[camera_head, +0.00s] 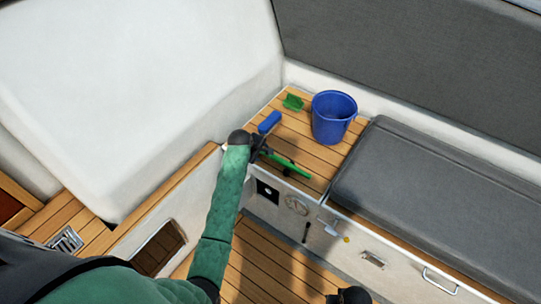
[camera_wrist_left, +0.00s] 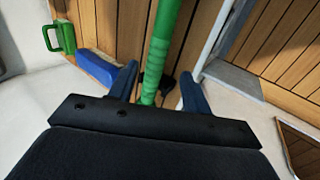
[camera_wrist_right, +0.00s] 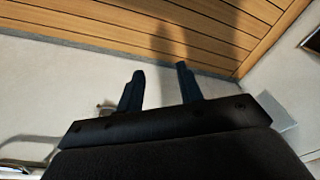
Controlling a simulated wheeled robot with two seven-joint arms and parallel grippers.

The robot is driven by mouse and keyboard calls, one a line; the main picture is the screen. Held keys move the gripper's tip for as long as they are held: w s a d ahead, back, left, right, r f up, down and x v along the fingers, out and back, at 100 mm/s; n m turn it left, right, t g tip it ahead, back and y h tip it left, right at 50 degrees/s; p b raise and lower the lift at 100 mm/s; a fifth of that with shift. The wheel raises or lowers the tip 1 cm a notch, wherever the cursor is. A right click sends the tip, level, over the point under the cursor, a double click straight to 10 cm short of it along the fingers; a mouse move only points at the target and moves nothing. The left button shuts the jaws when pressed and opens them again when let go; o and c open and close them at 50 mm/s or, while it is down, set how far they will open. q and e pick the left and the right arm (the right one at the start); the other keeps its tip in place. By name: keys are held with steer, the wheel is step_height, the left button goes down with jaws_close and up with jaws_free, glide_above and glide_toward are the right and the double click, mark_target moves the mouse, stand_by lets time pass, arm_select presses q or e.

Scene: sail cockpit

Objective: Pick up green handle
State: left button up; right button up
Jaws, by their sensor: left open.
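The green handle (camera_head: 292,167) lies on the slatted wooden bench top near its front edge. In the left wrist view the green handle (camera_wrist_left: 163,48) runs lengthwise between the two fingers. My left gripper (camera_head: 262,150) is at the handle's left end, its fingers apart on either side of it in the left wrist view (camera_wrist_left: 158,82). I cannot tell whether they touch it. My right gripper (camera_wrist_right: 160,78) is open and empty, facing a pale wall and the wooden floor. Only a dark part of it shows at the bottom of the head view.
A blue brush-like block (camera_head: 269,122) lies just behind my left gripper. A grey cushion (camera_head: 430,195) is on the right. White walls (camera_head: 200,60) bound the left.

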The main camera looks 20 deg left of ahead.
arm_select(q)
steer(key=shift+w+p+x, duration=0.2)
steer(key=shift+p+x, duration=0.55)
steer(key=shift+x, duration=1.8)
arm_select(e)
step_height(320, 180, down, 6)
steer(key=s, duration=0.1)
steer(key=shift+s+d+f, duration=0.25)
steer(key=shift+d, duration=0.2)
arm_select(q)
steer(key=shift+r, duration=0.1)
jaws_close()
